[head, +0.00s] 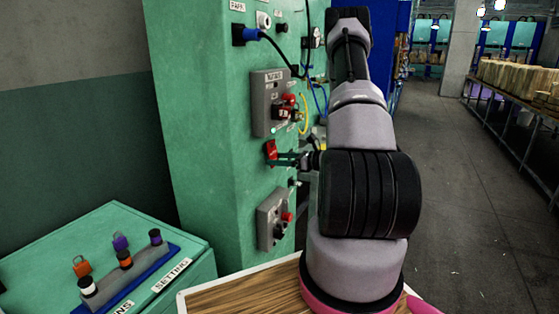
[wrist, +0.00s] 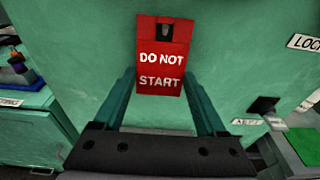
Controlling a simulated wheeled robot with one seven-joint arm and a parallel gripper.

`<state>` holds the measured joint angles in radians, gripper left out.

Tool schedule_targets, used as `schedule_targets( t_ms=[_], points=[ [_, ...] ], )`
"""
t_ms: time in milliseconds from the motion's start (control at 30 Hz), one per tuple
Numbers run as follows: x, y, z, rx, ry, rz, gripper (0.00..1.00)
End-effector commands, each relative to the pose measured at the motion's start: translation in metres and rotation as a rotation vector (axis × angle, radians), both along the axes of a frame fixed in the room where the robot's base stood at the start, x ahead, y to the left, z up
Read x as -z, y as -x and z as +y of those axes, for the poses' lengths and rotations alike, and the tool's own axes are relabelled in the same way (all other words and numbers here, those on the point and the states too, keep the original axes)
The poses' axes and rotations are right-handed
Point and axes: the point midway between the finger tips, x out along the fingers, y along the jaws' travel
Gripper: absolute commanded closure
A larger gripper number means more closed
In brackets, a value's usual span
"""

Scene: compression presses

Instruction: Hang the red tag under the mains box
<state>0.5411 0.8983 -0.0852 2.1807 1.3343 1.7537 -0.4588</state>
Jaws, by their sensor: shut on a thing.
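The red tag (head: 271,152) is held upright against or close to the green press panel, just below the upper grey box (head: 262,105). That box has red parts on its front and a small label that is hard to read; it appears to be the mains box. In the wrist view the tag (wrist: 163,60) reads "DO NOT START" and has a slot at its top. My gripper (head: 284,157) is shut on the tag, with one dark green finger at each side. Whether the tag touches a hook is hidden, and the mains box is not visible in the wrist view.
A lower grey box (head: 270,222) with a red button is on the same panel. Cables (head: 304,112) hang to the right of the upper box. A green cabinet (head: 150,235) with a rack of coloured pieces (head: 128,274) stands at left. The aisle at right is clear.

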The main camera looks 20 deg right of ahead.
Motion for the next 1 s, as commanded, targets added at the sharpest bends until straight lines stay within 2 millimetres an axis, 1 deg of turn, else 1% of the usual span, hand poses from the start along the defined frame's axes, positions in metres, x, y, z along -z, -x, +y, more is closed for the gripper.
schedule_targets(
  t_ms=[33,67,100,133,367,467,567,800,1000],
  points=[
    [0.000,0.000,0.000,0.000,0.000,0.000,0.57],
    [0.000,0.000,0.000,0.000,0.000,0.000,0.19],
    [0.000,0.000,0.000,0.000,0.000,0.000,0.03],
    [0.000,0.000,0.000,0.000,0.000,0.000,0.00],
    [0.000,0.001,0.000,0.000,0.000,0.000,0.00],
    [-0.001,0.005,-0.004,0.001,-0.001,0.001,0.00],
    [-0.003,0.015,-0.014,0.004,0.000,0.000,0.00],
    [-0.011,0.054,-0.044,0.005,0.000,0.000,0.00],
    [-0.015,0.077,-0.061,0.002,0.000,0.000,0.00]
  ],
)
